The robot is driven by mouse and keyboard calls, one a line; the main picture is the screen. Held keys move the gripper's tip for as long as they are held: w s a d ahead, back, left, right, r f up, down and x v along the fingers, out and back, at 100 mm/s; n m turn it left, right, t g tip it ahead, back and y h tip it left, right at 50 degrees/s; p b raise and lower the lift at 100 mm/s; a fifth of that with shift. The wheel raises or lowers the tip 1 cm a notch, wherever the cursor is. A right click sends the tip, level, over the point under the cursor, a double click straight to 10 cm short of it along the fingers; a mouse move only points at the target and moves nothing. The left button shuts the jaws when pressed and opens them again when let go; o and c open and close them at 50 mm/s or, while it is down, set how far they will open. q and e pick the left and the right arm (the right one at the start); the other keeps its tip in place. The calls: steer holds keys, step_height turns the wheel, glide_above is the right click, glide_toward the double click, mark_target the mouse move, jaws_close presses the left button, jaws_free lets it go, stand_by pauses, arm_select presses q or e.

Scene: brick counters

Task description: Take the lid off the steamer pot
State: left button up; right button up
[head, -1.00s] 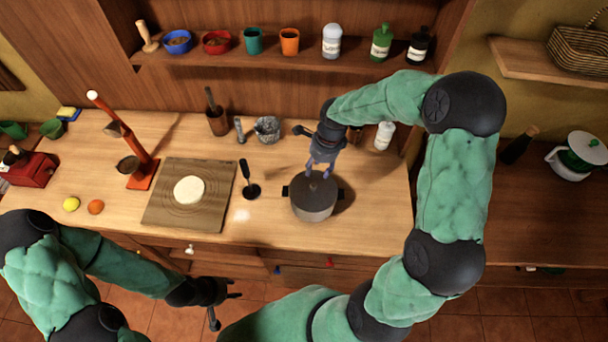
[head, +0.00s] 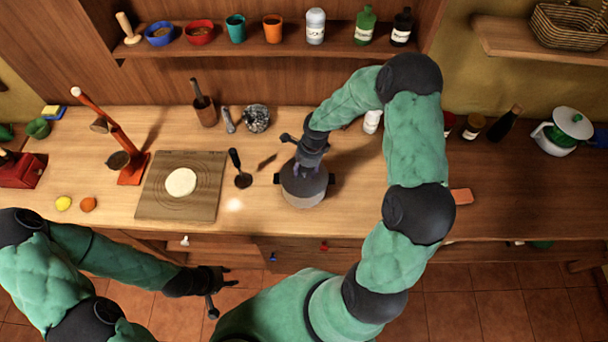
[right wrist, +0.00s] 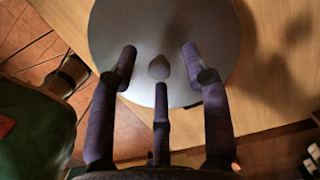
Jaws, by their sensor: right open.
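The steamer pot (head: 303,200) stands on the wooden counter, a grey pot with dark side handles. Its lid (right wrist: 205,30) is on it, a round grey disc with a small knob (right wrist: 159,68) at the middle. My right gripper (head: 305,172) is over the lid, pointing down. In the right wrist view its fingers (right wrist: 160,75) are spread apart around the knob, with the knob between them; I cannot tell whether any finger touches it. My left gripper (head: 222,280) is low in front of the counter, away from the pot; its fingers are too small to read.
A wooden board (head: 165,207) with pale dough (head: 181,182) lies left of the pot. A dark ladle (head: 242,178) lies between them. A mortar (head: 256,118) stands behind. A shelf (head: 270,50) with bowls, cups and bottles runs along the back.

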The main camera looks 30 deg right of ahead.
steer(key=shift+s+a+f, duration=0.1)
steer(key=shift+f, duration=0.05)
jaws_close()
stand_by(0.4)
